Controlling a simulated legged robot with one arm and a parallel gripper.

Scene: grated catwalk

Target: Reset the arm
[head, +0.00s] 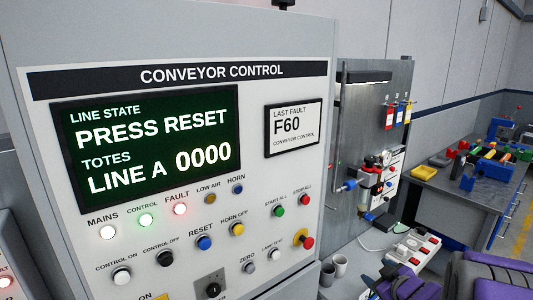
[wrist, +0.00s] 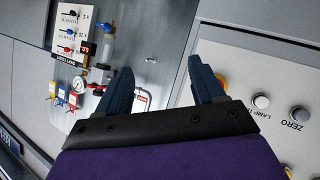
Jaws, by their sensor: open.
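My gripper (wrist: 162,80) shows in the wrist view with its two dark blue fingers spread apart and nothing between them. Its fingertips are beside the edge of the conveyor control panel (wrist: 285,75), which is tilted in that view; I cannot tell the distance. In the head view the same panel (head: 290,180) fills the left and middle. Its screen (head: 150,140) reads "PRESS RESET" and "LINE A 0000". A blue RESET button (head: 204,243) is below the screen. Purple parts of my arm are at the lower right; the fingers are not clear there.
A red emergency button (head: 306,242) on a yellow base is at the panel's right side. Beyond it stands a pneumatics board (head: 352,130) with a gauge and coloured tags. Cups (head: 340,265) and a power strip (head: 418,248) lie below. A workbench (head: 465,190) is at the right.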

